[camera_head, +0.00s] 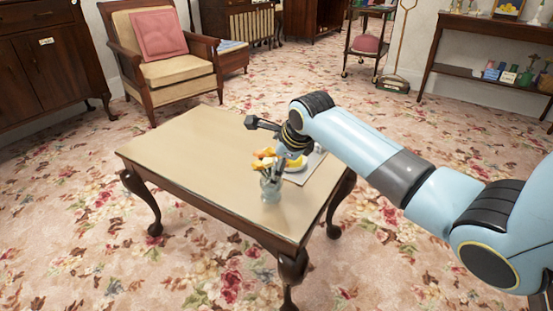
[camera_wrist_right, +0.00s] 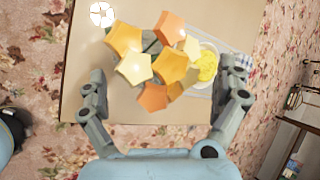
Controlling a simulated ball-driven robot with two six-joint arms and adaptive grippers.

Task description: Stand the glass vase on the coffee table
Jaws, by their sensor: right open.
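The glass vase (camera_head: 271,189) stands upright on the coffee table (camera_head: 190,160), near its front right edge. Orange and yellow star-shaped flowers (camera_head: 264,161) show at its top. In the right wrist view the flowers (camera_wrist_right: 155,62) fill the space between the fingers and hide most of the vase. My right gripper (camera_wrist_right: 164,82) is open, with one finger on each side of the flowers. In the head view it is right above and behind the vase; whether it touches the vase or flowers cannot be told. My left gripper is not in view.
A plate with yellow food (camera_wrist_right: 207,66) lies on a placemat beside the flowers. A small white round object (camera_wrist_right: 101,14) is at the wrist view's upper left. The table's left half is clear. An armchair (camera_head: 163,60) stands behind the table.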

